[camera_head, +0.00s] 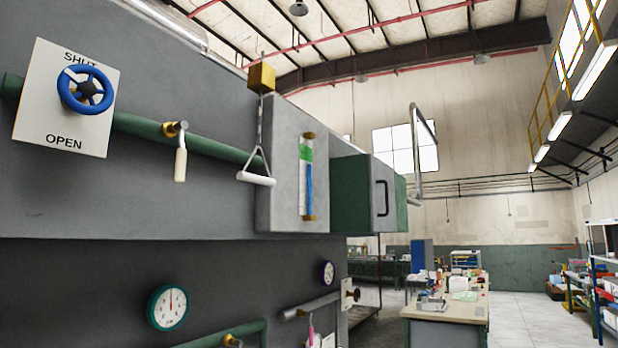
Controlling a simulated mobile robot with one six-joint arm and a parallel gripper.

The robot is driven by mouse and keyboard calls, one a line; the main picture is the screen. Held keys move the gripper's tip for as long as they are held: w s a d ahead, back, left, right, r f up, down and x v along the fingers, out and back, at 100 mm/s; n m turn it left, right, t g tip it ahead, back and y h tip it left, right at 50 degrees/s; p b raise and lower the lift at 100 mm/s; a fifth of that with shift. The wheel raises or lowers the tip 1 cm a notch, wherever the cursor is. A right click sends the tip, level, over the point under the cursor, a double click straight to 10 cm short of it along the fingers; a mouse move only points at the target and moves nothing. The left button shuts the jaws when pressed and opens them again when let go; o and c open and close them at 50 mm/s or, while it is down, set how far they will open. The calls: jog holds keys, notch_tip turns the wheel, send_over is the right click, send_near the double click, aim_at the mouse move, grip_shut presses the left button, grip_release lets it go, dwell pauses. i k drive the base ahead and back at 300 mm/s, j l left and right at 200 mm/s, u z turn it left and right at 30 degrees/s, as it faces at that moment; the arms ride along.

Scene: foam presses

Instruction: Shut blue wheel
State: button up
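The blue wheel (84,90) is a round handwheel with a dark hub. It is mounted in front of a white plate (62,128) at the upper left. The plate reads SHUT above the wheel and OPEN below it. A green pipe (140,126) runs behind the plate along the grey machine wall. I cannot tell from this view how far the wheel is turned. My gripper is not in view.
To the right are a white-handled lever (181,155), a hanging triangular pull handle (256,178) and a sight gauge (306,176). A green cabinet (352,195) with a grey door juts out. A gauge (168,307) sits lower.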

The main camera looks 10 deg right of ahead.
aim_at(86, 90)
jog(key=u, duration=1.35)
